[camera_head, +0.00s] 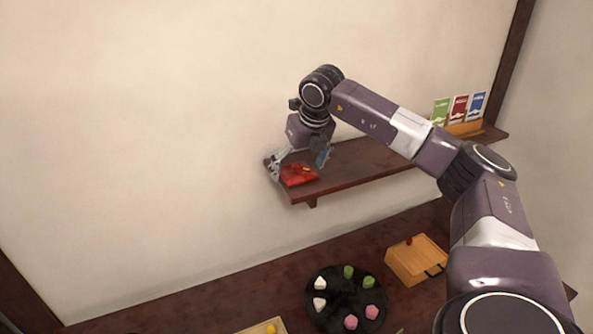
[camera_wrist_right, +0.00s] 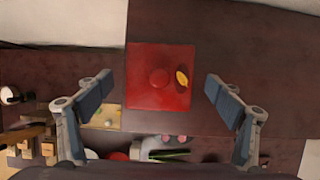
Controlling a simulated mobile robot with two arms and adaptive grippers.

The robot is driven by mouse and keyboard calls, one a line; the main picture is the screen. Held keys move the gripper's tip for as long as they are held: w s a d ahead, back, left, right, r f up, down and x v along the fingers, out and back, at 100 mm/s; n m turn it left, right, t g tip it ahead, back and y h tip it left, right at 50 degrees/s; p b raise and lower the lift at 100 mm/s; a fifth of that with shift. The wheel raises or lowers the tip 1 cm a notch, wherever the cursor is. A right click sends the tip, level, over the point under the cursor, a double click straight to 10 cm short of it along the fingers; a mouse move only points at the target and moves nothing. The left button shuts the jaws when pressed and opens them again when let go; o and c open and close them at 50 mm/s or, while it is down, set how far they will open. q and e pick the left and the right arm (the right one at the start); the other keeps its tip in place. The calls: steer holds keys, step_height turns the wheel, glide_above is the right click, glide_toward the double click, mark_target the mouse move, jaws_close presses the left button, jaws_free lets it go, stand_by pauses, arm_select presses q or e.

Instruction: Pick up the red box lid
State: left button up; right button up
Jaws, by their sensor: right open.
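The red box lid (camera_head: 299,175) lies flat near the left end of the dark wall shelf. It is a red square with a round red knob and a small yellow mark, clear in the right wrist view (camera_wrist_right: 150,86). My right gripper (camera_head: 298,166) is over it at the shelf's end. In the right wrist view the open fingers (camera_wrist_right: 166,98) stand on either side of the lid, with a gap on both sides. Nothing is between the fingertips in their grip. My left gripper is not in view.
The wall shelf (camera_head: 355,165) runs right to several coloured packets (camera_head: 460,108). On the lower counter are a black round plate (camera_head: 345,285) with white, green and pink pieces, and a wooden box (camera_head: 415,262). The wall is close behind the shelf.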

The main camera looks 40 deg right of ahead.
steer(key=c, duration=1.3)
steer(key=shift+r, duration=0.1)
